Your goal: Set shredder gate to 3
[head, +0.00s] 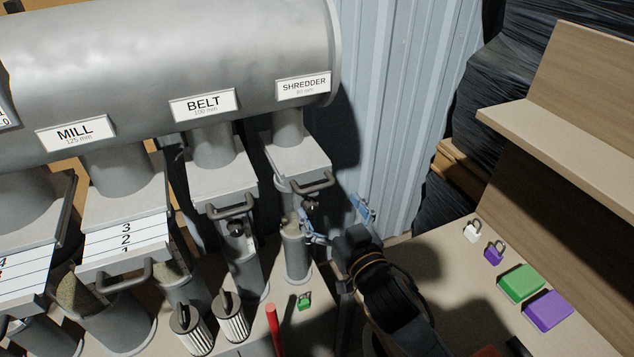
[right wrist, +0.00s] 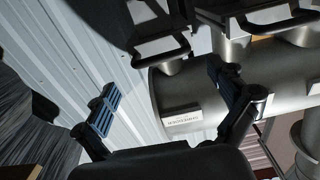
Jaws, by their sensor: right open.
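The shredder gate (head: 300,157) is a pale flat plate under the pipe labelled SHREDDER (head: 304,86), with a dark bar handle (head: 313,187) on its front edge. I see no numbers on its plate. My right gripper (head: 338,223) is open and empty, with blue-grey fingertips, just below and to the right of the handle, apart from it as far as I can tell. In the right wrist view the open fingers (right wrist: 165,100) show with the shredder label (right wrist: 182,117) upside down between them. My left gripper is not in view.
The belt gate (head: 222,183) is beside it on the left. The mill gate (head: 124,238) shows 3, 2 and part of 1. A green padlock (head: 304,301) and a red rod (head: 274,330) are below. Padlocks and green and purple blocks (head: 521,284) lie on the right table.

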